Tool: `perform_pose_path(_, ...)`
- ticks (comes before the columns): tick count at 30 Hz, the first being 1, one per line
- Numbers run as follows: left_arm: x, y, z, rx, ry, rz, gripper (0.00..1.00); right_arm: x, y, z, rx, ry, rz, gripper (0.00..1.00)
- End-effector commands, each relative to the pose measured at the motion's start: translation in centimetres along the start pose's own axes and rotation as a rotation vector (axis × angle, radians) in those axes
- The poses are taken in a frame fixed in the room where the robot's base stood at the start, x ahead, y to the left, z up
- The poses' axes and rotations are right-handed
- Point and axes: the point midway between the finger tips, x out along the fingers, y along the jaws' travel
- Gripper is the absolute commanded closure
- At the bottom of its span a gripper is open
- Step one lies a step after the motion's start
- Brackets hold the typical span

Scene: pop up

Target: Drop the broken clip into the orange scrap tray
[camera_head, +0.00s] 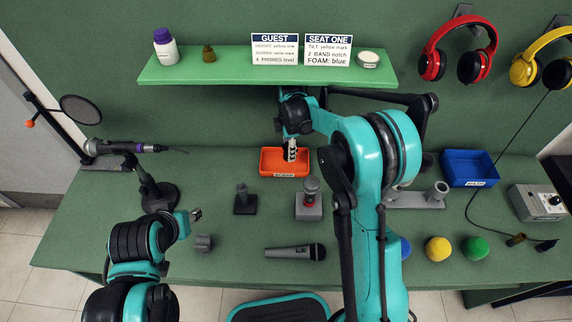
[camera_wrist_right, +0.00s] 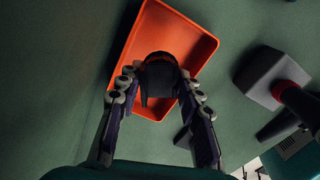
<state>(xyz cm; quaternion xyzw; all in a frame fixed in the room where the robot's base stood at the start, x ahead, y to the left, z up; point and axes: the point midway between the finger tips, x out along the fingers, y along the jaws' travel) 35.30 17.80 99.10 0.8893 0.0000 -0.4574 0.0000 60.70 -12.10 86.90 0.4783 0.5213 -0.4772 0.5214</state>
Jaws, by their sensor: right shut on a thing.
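The orange scrap tray (camera_head: 267,162) lies on the green table near the back wall, with a label on its front. My right gripper (camera_head: 290,153) points down over it. In the right wrist view, this gripper (camera_wrist_right: 160,84) is shut on a dark piece, the broken clip (camera_wrist_right: 161,76), with the orange tray (camera_wrist_right: 192,38) behind it. The clip is hard to make out in the head view. The visible part of the tray floor looks bare. My left gripper (camera_head: 196,215) is over the table's left part, too small to tell whether open or shut.
A small dark stand (camera_head: 245,203) and a grey block with a red-ringed post (camera_head: 309,204) stand in front of the tray. A microphone (camera_head: 295,252) lies near the front edge. A blue tray (camera_head: 469,167) sits at right. A green shelf (camera_head: 220,68) overhangs the back.

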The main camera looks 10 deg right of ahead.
Motion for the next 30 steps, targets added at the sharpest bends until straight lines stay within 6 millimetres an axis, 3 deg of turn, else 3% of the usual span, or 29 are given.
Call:
perform_pose_path(1, 0.7, 0.0, 0.5, 0.000, 0.000, 0.000, 0.60, 1.1, 0.0, 0.0, 0.000, 0.000, 0.000, 1.00)
perform_pose_path(6, 1.7, 0.0, 1.2, 0.000, 0.000, 0.000, 0.60, 2.9, 0.0, 0.0, 0.000, 0.000, 0.000, 1.00)
perform_pose_path(16, 1.8, 0.0, 1.3, 0.000, 0.000, 0.000, 0.60, 3.2, 0.0, 0.0, 0.000, 0.000, 0.000, 1.00)
perform_pose_path(17, 1.8, 0.0, 1.3, 0.000, 0.000, 0.000, 0.60, 3.2, 0.0, 0.0, 0.000, 0.000, 0.000, 0.62)
perform_pose_path(19, 1.8, 0.0, 1.3, 0.000, 0.000, 0.000, 0.60, 3.2, 0.0, 0.0, 0.000, 0.000, 0.000, 0.43)
perform_pose_path(30, 1.6, 0.0, 1.1, 0.000, 0.000, 0.000, 0.60, 3.0, 0.0, 0.0, 0.000, 0.000, 0.000, 0.40)
